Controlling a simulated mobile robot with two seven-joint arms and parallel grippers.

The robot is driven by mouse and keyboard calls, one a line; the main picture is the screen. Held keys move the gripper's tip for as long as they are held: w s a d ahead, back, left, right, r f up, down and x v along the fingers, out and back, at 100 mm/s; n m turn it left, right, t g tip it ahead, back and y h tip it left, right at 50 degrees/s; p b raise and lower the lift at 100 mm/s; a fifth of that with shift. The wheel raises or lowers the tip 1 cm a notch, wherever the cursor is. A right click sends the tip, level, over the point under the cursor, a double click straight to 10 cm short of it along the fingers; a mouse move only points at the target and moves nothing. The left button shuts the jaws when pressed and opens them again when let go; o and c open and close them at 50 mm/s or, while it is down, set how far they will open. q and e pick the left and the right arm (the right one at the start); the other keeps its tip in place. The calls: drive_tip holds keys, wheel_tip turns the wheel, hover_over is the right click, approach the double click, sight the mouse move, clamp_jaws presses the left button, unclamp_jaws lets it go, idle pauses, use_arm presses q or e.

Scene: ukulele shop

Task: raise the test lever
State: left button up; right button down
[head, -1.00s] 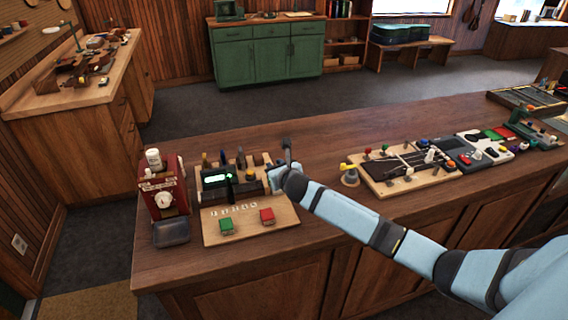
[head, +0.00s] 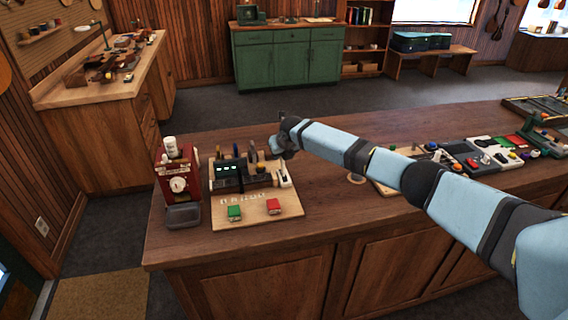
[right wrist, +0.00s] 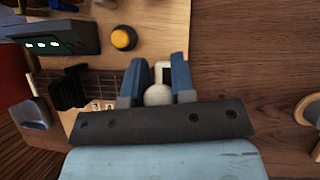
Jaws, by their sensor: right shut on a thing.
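The tan test board (head: 255,212) lies on the wooden counter, with a black display unit (head: 228,174) and a row of upright pieces at its back. The pale test lever (head: 283,178) is at the board's right rear edge, just below my right gripper (head: 283,148). In the right wrist view, a pale round knob (right wrist: 158,95) sits between the two blue fingers of my right gripper (right wrist: 158,80), which are shut on it. The lever's exact angle is hard to tell. My left gripper is not in view.
A green button (head: 234,212) and a red button (head: 273,206) are at the board's front. A red box with a dial (head: 177,182) and a grey tray (head: 183,216) stand left. An orange button (right wrist: 122,38) is near the gripper. Bare counter lies right of the board.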

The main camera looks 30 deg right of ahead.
drive_tip(key=shift+w+f, duration=0.15)
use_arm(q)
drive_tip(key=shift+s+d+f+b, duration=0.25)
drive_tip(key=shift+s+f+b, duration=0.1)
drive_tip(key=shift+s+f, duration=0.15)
use_arm(e)
drive_tip(key=shift+d+g, duration=0.1)
drive_tip(key=shift+g, duration=0.2)
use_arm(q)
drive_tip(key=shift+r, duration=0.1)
use_arm(e)
drive_tip(key=c, duration=1)
unclamp_jaws()
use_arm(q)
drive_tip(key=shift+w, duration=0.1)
use_arm(e)
drive_tip(key=shift+o, duration=0.2)
